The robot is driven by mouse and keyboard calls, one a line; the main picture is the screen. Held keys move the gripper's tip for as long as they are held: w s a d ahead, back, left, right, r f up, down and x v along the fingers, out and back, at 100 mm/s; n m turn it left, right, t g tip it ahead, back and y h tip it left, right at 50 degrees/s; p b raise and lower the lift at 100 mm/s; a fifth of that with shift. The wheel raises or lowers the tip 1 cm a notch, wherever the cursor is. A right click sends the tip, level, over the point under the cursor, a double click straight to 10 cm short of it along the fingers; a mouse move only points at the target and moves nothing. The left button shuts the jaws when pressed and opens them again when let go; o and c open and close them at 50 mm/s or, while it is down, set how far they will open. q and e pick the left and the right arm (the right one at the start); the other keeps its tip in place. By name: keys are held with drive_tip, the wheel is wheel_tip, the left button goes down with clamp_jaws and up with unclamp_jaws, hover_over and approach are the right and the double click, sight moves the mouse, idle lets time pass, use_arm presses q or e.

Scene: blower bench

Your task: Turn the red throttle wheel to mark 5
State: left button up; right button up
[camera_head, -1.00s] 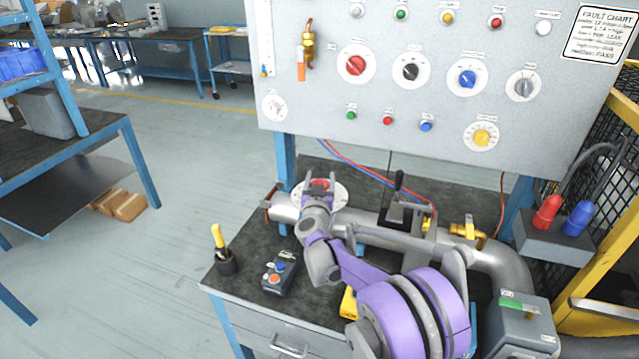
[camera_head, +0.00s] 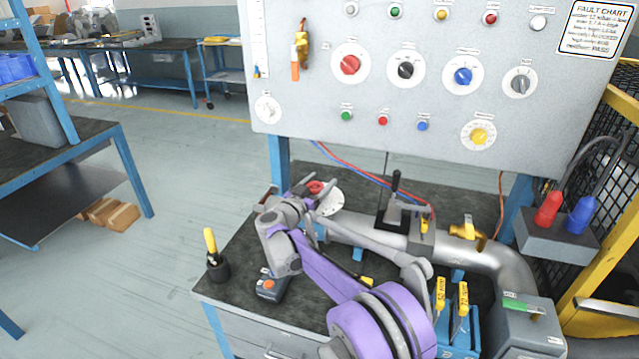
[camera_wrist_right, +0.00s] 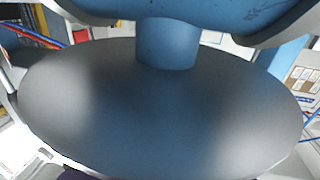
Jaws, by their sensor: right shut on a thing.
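The red throttle wheel (camera_head: 316,187) sits in front of a round white dial plate (camera_head: 331,203) at the left end of the grey pipe. My right gripper (camera_head: 309,190) is at the wheel, its fingers on either side of the red part, shut on it. My fingers hide part of the wheel and dial, and the marks are too small to read. In the right wrist view, a large dark disc (camera_wrist_right: 160,110) and a blue stem (camera_wrist_right: 168,45) fill the middle, with grey finger edges above; no red wheel is clear there. My left gripper is not in view.
The grey pipe (camera_head: 370,236) runs right across the bench past a black lever (camera_head: 395,188). A small control box (camera_head: 271,287) and a yellow-handled tool in a black holder (camera_head: 212,255) stand front left. The knob panel (camera_head: 400,125) rises behind.

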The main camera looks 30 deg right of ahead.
drive_tip(key=o, duration=1.4)
drive_tip(key=v, duration=1.1)
